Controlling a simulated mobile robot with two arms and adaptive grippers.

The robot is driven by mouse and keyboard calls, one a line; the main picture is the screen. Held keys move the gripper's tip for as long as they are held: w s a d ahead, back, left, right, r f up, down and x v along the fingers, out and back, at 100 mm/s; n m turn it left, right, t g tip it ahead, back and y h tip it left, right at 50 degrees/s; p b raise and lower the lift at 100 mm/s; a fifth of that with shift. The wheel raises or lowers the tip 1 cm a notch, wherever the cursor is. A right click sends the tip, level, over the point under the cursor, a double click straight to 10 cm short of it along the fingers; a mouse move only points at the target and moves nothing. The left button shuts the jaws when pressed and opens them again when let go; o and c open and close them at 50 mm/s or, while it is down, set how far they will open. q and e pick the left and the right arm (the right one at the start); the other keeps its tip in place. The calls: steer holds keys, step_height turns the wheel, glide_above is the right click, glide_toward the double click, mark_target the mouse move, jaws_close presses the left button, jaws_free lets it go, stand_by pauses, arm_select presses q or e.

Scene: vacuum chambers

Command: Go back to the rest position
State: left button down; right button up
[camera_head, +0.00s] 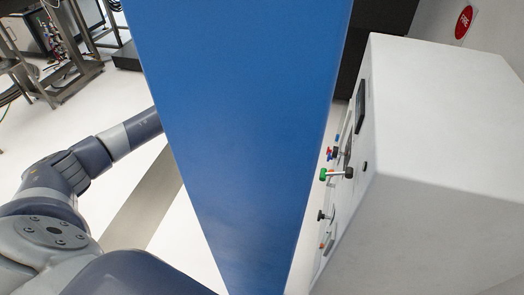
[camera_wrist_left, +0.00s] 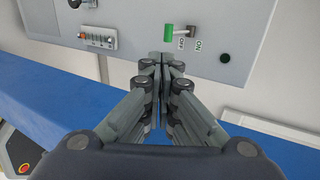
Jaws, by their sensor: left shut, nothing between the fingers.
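My left gripper (camera_wrist_left: 166,62) is shut and empty in the left wrist view. Its fingertips point at a grey control panel (camera_wrist_left: 135,20), just below a green-handled switch (camera_wrist_left: 168,33) with OFF and ON labels. I cannot tell whether the tips touch the panel. In the head view, my left arm comes in from the left and passes behind a blue slab (camera_head: 245,110), which hides the gripper. The same switch (camera_head: 335,174) sticks out of the left face of a white box (camera_head: 450,130) there. My right gripper is in neither view.
The blue surface (camera_wrist_left: 60,100) runs below the panel in the wrist view. A black knob (camera_wrist_left: 225,58) and a connector row (camera_wrist_left: 97,38) are on the panel. Dark metal frames (camera_head: 65,60) stand at the head view's upper left, with pale floor (camera_head: 110,100) in front.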

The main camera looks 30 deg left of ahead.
arm_select(q)
steer(key=w+f+n+t+y, duration=0.1)
steer(key=w+f+n+t, duration=0.25)
steer(key=f+n, duration=0.3)
steer(key=w+f+n+t+y, duration=0.1)
steer(key=w+f+n+t, duration=0.2)
steer(key=f+n+t, duration=0.3)
steer(key=s+a+f+n+y, duration=0.3)
steer(key=s+f+n+y, duration=0.15)
steer(key=f, duration=0.65)
steer(key=s+a+f+n+y, duration=0.2)
steer(key=s+f+n+y, duration=0.3)
steer(key=f, duration=0.7)
steer(key=s+d+f+n+g, duration=0.2)
steer(key=s+f, duration=0.5)
steer(key=s, duration=0.6)
steer(key=s+d+f+n+g+y, duration=0.1)
steer(key=s+d+f+n+g, duration=0.2)
steer(key=s+f, duration=0.4)
steer(key=s+d+f+n+g, duration=0.2)
steer(key=s+f+n+g, duration=0.2)
steer(key=s, duration=1.7)
step_height(320, 180, down, 3)
steer(key=shift+d+r+g+y, duration=0.15)
steer(key=shift+g+y, duration=0.2)
steer(key=shift+g, duration=0.7)
